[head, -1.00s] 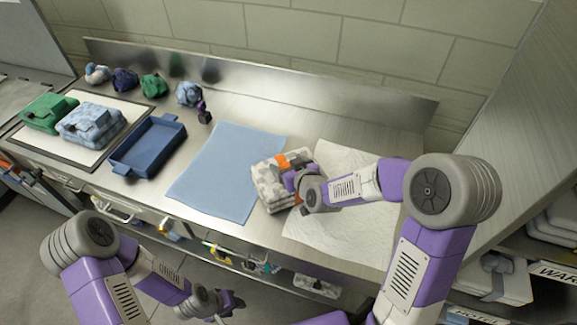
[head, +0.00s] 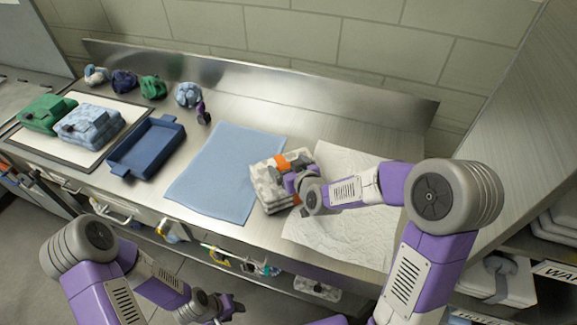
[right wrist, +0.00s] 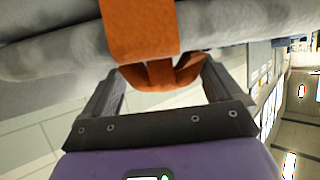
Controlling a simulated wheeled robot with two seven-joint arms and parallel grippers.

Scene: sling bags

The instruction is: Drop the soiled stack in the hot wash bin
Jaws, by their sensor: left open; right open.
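A grey-and-white patterned folded stack (head: 266,190) with an orange strap (head: 283,161) lies on the counter, between a blue cloth and a white sheet. My right gripper (head: 294,178) is at its right side, partly hiding it. In the right wrist view, the open fingers (right wrist: 160,88) stand on either side of the orange strap's loop (right wrist: 158,72), with grey fabric behind. My left gripper (head: 236,304) is open and empty, low in front of the counter. I cannot make out any bin marked hot wash.
The blue cloth (head: 222,180) and white sheet (head: 330,235) lie flat. A blue tray (head: 147,149) and a board (head: 88,152) with green (head: 45,114) and light-blue (head: 88,126) bundles are at left. Small rolled bundles line the back. Shelves at right carry a partly visible label (head: 556,271).

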